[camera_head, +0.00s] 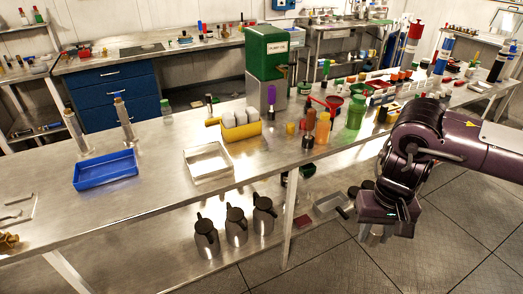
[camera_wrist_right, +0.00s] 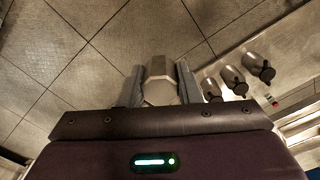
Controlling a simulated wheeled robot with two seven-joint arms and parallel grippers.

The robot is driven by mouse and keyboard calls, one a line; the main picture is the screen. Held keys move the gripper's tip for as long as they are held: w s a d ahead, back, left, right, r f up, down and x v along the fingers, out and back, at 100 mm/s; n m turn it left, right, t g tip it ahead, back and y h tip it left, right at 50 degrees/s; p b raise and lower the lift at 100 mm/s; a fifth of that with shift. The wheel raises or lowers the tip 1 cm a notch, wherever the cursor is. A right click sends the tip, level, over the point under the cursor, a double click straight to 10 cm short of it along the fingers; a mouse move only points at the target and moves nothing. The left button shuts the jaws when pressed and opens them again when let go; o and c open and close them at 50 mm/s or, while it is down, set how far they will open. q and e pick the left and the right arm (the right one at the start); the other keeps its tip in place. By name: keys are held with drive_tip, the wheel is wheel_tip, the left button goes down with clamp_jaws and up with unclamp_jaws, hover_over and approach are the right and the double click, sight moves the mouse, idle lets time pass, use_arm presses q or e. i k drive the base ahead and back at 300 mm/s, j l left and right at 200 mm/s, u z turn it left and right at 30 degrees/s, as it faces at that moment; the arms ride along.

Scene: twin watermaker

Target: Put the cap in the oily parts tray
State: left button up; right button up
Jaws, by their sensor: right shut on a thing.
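My right gripper (camera_head: 375,234) hangs in front of the bench's near edge, above the floor, with its fingers pointing down. In the right wrist view it is shut on a pale grey, faceted piece (camera_wrist_right: 160,80), which looks like the cap. In the head view this piece is mostly hidden by the fingers. A blue tray (camera_head: 107,179) lies empty at the left of the bench. A pale metal tray (camera_head: 208,177) lies to its right and looks empty. No readable label shows which one is for oily parts. My left gripper is not in view.
Dark-handled jugs (camera_head: 236,228) stand on the lower shelf.

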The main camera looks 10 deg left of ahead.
sight(200, 168)
drive_tip(key=i+j+u, duration=0.95)
drive_tip(key=i+j, duration=0.1)
drive_tip(key=i, duration=0.2)
